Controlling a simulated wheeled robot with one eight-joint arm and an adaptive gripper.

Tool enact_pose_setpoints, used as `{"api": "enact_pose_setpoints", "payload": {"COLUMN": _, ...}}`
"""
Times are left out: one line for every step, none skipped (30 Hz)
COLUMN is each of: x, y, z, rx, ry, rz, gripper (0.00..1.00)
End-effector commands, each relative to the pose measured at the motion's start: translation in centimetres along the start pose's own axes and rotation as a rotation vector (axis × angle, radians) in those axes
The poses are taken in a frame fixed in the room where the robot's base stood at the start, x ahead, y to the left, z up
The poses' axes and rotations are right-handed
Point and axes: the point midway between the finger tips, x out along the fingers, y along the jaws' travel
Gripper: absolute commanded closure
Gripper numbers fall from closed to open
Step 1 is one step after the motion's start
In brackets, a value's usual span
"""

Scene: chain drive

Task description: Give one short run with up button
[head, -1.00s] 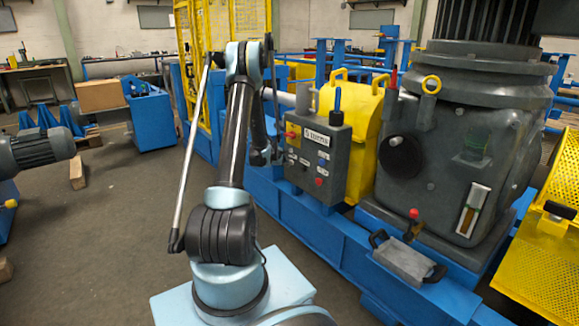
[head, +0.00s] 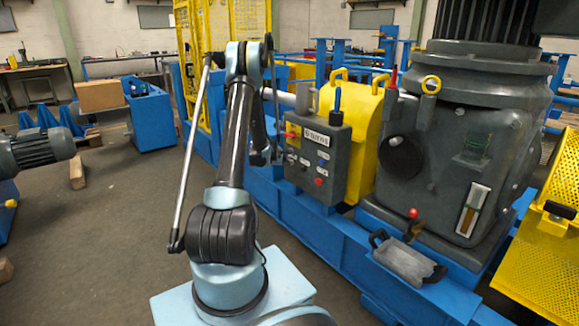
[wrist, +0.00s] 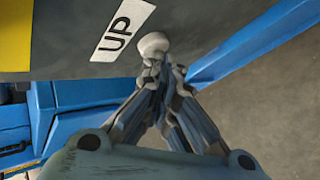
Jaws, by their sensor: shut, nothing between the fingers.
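The control box (head: 318,165) is grey, with several buttons and white labels on its face, and is mounted beside the yellow cover. In the wrist view, a white rounded button (wrist: 154,44) sits right beside the white label reading UP (wrist: 122,30). My gripper (wrist: 163,72) is shut and empty, with its fingertips at the edge of this button. They overlap it in the picture, and I cannot tell whether they press it. In the head view my gripper (head: 272,156) is at the left edge of the box, partly hidden by my arm.
A blue frame (head: 310,228) runs below the box. To the right stand a yellow cover (head: 366,125), a large grey gearbox (head: 455,150) and a yellow perforated guard (head: 545,250). A motor (head: 40,150) lies at the far left. The floor on the left is mostly open.

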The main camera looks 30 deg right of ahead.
Motion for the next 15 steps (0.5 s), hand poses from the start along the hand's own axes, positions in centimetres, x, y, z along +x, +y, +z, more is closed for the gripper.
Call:
{"api": "enact_pose_setpoints", "payload": {"x": 0.01, "y": 0.01, "z": 0.02, "rx": 0.0, "ry": 0.0, "rz": 0.0, "gripper": 1.0}}
{"api": "enact_pose_setpoints", "payload": {"x": 0.01, "y": 0.01, "z": 0.02, "rx": 0.0, "ry": 0.0, "rz": 0.0, "gripper": 1.0}}
{"api": "enact_pose_setpoints", "payload": {"x": 0.01, "y": 0.01, "z": 0.02, "rx": 0.0, "ry": 0.0, "rz": 0.0, "gripper": 1.0}}
{"api": "enact_pose_setpoints", "payload": {"x": 0.0, "y": 0.0, "z": 0.01, "rx": 0.0, "ry": 0.0, "rz": 0.0, "gripper": 1.0}}
{"api": "enact_pose_setpoints", "payload": {"x": -0.01, "y": -0.01, "z": -0.01, "rx": 0.0, "ry": 0.0, "rz": 0.0, "gripper": 1.0}}
{"api": "enact_pose_setpoints", "payload": {"x": -0.06, "y": -0.04, "z": -0.04, "rx": 0.0, "ry": 0.0, "rz": 0.0, "gripper": 1.0}}
{"api": "enact_pose_setpoints", "payload": {"x": -0.1, "y": -0.07, "z": -0.08, "rx": 0.0, "ry": 0.0, "rz": 0.0, "gripper": 1.0}}
{"api": "enact_pose_setpoints", "payload": {"x": -0.16, "y": -0.11, "z": -0.13, "rx": 0.0, "ry": 0.0, "rz": 0.0, "gripper": 1.0}}
{"api": "enact_pose_setpoints", "payload": {"x": -0.26, "y": -0.18, "z": -0.21, "rx": -0.001, "ry": 0.0, "rz": 0.0, "gripper": 1.0}}
{"api": "enact_pose_setpoints", "payload": {"x": -0.35, "y": -0.24, "z": -0.28, "rx": -0.001, "ry": 0.001, "rz": 0.0, "gripper": 1.0}}
{"api": "enact_pose_setpoints", "payload": {"x": -0.45, "y": -0.31, "z": -0.35, "rx": -0.001, "ry": 0.001, "rz": 0.0, "gripper": 1.0}}
{"api": "enact_pose_setpoints", "payload": {"x": -0.59, "y": -0.41, "z": -0.45, "rx": -0.001, "ry": 0.001, "rz": 0.0, "gripper": 1.0}}
{"api": "enact_pose_setpoints", "payload": {"x": -0.69, "y": -0.49, "z": -0.53, "rx": -0.001, "ry": 0.001, "rz": 0.0, "gripper": 1.0}}
{"api": "enact_pose_setpoints", "payload": {"x": -0.79, "y": -0.57, "z": -0.59, "rx": -0.002, "ry": 0.001, "rz": 0.0, "gripper": 1.0}}
{"api": "enact_pose_setpoints", "payload": {"x": -0.93, "y": -0.67, "z": -0.68, "rx": -0.002, "ry": 0.0, "rz": 0.0, "gripper": 1.0}}
